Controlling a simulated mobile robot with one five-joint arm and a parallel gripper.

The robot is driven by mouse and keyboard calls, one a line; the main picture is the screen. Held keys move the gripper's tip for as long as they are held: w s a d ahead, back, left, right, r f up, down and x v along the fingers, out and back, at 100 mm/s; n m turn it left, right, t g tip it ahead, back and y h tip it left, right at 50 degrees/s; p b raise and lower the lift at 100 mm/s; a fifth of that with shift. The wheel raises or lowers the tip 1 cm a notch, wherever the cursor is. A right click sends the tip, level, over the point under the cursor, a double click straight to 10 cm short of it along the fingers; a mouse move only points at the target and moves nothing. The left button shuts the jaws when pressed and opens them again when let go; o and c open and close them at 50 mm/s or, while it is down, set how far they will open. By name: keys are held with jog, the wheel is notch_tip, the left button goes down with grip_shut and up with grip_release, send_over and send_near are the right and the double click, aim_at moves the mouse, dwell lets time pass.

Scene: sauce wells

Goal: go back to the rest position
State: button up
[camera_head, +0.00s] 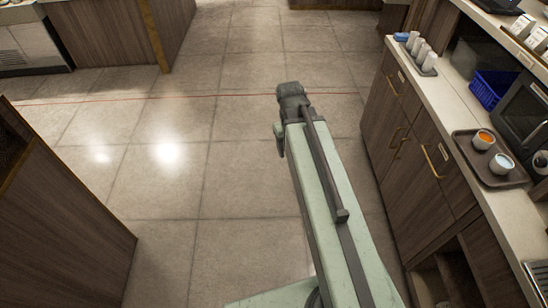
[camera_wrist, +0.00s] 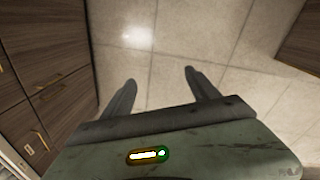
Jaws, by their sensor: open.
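My gripper (camera_wrist: 160,90) shows in the wrist view with its two dark fingers spread apart. Nothing is between them, and only tiled floor shows beyond. In the head view my arm reaches forward over the open floor, left of the counter. The end of the arm (camera_head: 291,100) is dark there, and its fingers cannot be made out clearly. It is apart from the counter and touches nothing that I can see.
A counter (camera_head: 463,118) with wooden drawers runs along the right. On it are a brown tray (camera_head: 511,179) with two cups, a blue basket (camera_head: 487,88) and a dark appliance (camera_head: 524,103). A wooden cabinet (camera_head: 60,220) stands at left. The tiled floor (camera_head: 165,200) between is clear.

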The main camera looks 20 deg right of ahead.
jog(key=s+a+m+y, duration=0.1)
jog(key=s+a, duration=0.1)
jog(key=a, duration=0.7)
jog(key=shift+s, duration=0.2)
jog(key=shift+a, duration=0.1)
dwell(0.3)
